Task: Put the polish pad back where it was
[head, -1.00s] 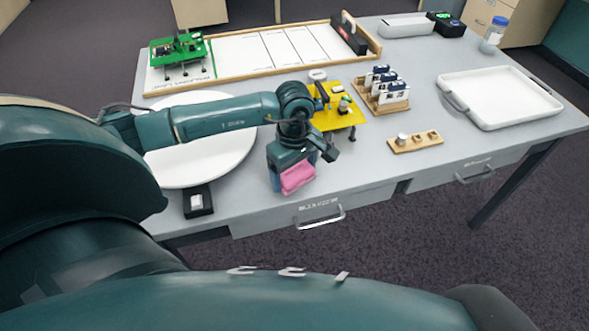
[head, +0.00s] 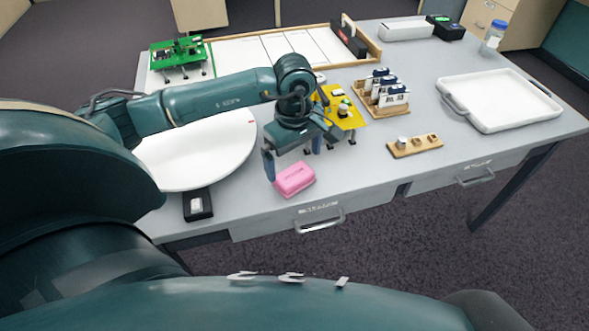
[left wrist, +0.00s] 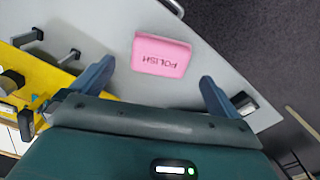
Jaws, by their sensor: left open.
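The pink polish pad (head: 295,179) lies on the grey table near its front edge, above the left drawer handle. In the left wrist view the pad (left wrist: 161,54) shows the word POLISH and lies ahead of the fingers, clear of both. My left gripper (head: 292,158) is open and empty, raised just behind and above the pad. Its two blue fingers (left wrist: 156,84) are spread wide in the left wrist view. My right gripper is in neither view.
A yellow board (head: 347,118) on legs stands close behind my left gripper. A white round plate (head: 190,165) and a small black box (head: 198,205) lie to the left. A wooden block (head: 415,146) and white tray (head: 500,97) are to the right. The table front right of the pad is clear.

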